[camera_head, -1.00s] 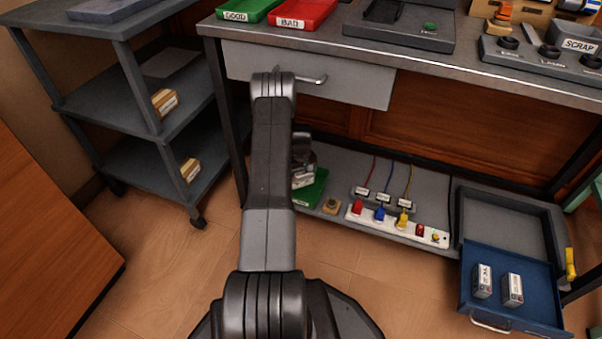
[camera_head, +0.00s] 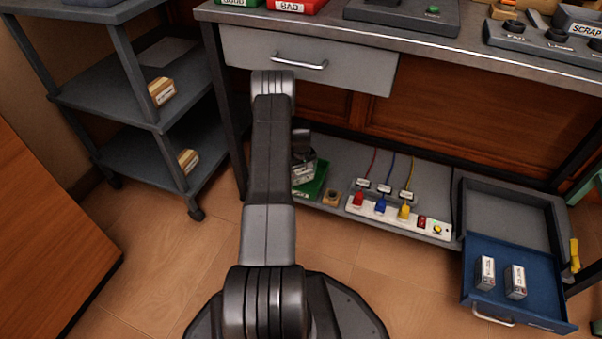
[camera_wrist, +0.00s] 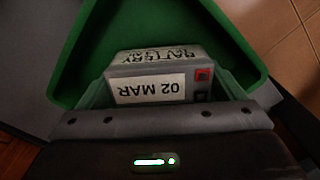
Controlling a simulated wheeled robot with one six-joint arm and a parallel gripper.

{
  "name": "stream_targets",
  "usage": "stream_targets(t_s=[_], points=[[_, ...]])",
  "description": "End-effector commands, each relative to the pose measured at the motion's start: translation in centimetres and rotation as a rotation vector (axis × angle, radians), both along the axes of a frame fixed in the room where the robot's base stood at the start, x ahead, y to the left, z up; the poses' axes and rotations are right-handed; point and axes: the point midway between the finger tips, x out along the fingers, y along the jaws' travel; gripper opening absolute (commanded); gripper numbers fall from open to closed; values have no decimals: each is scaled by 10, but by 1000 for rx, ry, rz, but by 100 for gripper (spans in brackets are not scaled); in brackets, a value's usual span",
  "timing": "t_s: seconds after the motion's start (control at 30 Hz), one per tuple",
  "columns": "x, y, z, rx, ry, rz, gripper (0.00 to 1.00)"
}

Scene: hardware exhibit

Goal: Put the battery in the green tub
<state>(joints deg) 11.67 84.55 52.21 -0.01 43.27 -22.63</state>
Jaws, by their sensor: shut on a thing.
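The battery is a grey block with a white "02 MAR" label and a red terminal in the wrist view (camera_wrist: 150,88). It also shows in the head view (camera_head: 303,173), partly behind my arm. My gripper (camera_wrist: 165,92) is shut on it, one finger at each side. The green tub (camera_wrist: 85,45) lies beyond and around the battery in the wrist view, so the battery is over or inside it; I cannot tell whether it touches the floor. In the head view the tub (camera_head: 319,182) stands on the bench's lower shelf, partly hidden.
A small wooden block (camera_head: 330,198) and a power strip (camera_head: 398,219) with coloured plugs lie right of the tub. An open blue drawer (camera_head: 500,306) holds two more batteries (camera_head: 515,282). The bench top (camera_head: 400,42) overhangs the shelf. A grey trolley (camera_head: 115,88) stands left.

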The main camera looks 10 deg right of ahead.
Motion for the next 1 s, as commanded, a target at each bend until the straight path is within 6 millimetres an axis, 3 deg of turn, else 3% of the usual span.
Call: stream_targets(t_s=[0.53, 0.57, 0.6, 0.87, 1.0], points=[[1, 0, -7, -1, -2, 0, 46], [1, 0, -7, -1, -2, 0, 91], [1, 0, -7, -1, -2, 0, 98], [0, 0, -6, 0, 0, 0, 100], [1, 0, 9, 0, -1, 0, 100]])
